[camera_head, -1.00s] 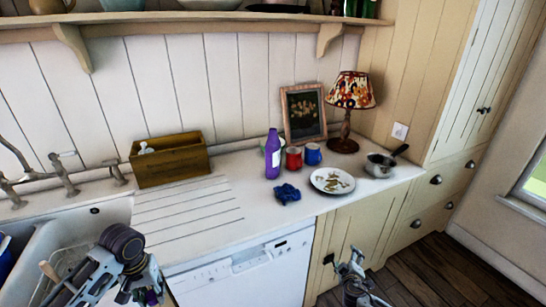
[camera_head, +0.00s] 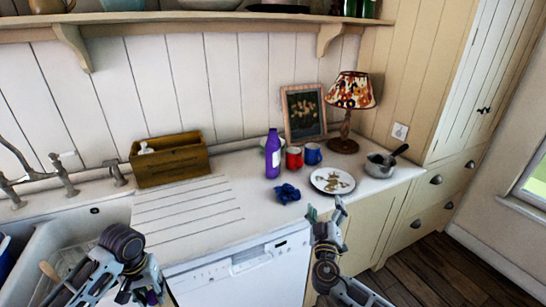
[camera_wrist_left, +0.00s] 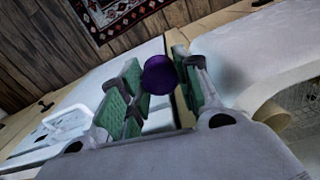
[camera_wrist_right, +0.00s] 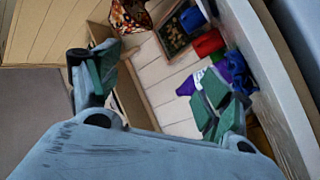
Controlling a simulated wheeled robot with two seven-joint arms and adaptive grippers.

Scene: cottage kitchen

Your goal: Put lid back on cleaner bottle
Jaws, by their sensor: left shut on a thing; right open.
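The purple cleaner bottle (camera_head: 273,158) stands upright on the counter, left of the red mug. It also shows partly in the right wrist view (camera_wrist_right: 187,85), beside a finger. The round purple lid (camera_wrist_left: 160,74) is between the green pads of my left gripper (camera_wrist_left: 157,82), which is shut on it. In the head view my left gripper (camera_head: 146,290) is low at the left, in front of the sink and dishwasher, well away from the bottle. My right gripper (camera_head: 326,214) is open and empty at the counter's front edge, below the plate and right of the bottle.
A blue cloth (camera_head: 287,193) lies in front of the bottle. Red (camera_head: 294,158) and blue (camera_head: 313,154) mugs, a plate (camera_head: 332,181), a pan (camera_head: 380,165) and a lamp (camera_head: 350,95) stand to its right. A wooden box (camera_head: 170,163) is at left; the ridged drainboard (camera_head: 185,215) is clear.

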